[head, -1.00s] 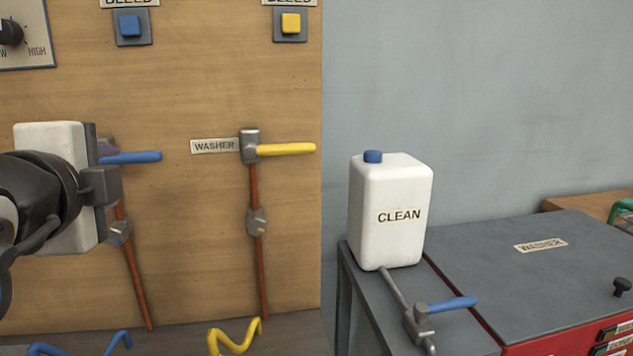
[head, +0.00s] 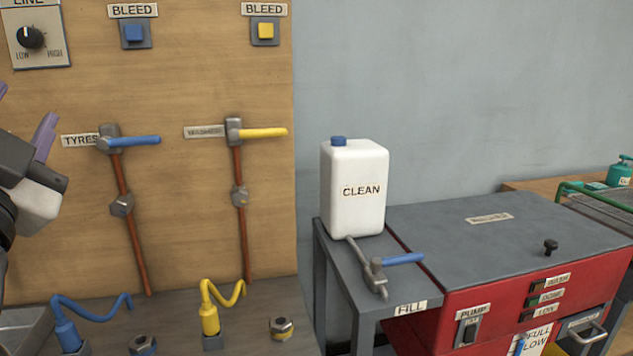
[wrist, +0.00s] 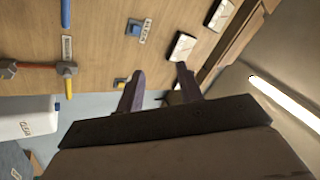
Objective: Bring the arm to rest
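My gripper (wrist: 160,85) is open, its two purple-grey fingers spread apart with nothing seen between them in the wrist view. In the head view my gripper (head: 24,120) is at the left edge, partly cut off by the frame. It is tilted upward in front of the wooden board (head: 190,75), left of the TYRES valve with its blue handle (head: 135,140). A clear gap shows between my gripper and that valve in the head view.
A yellow-handled valve (head: 262,132) is also on the board. Coiled blue (head: 92,303) and yellow hoses (head: 222,295) stand below. At right, a white CLEAN jug (head: 355,190) stands by a blue-handled tap (head: 403,258) and a red washer cabinet (head: 440,340).

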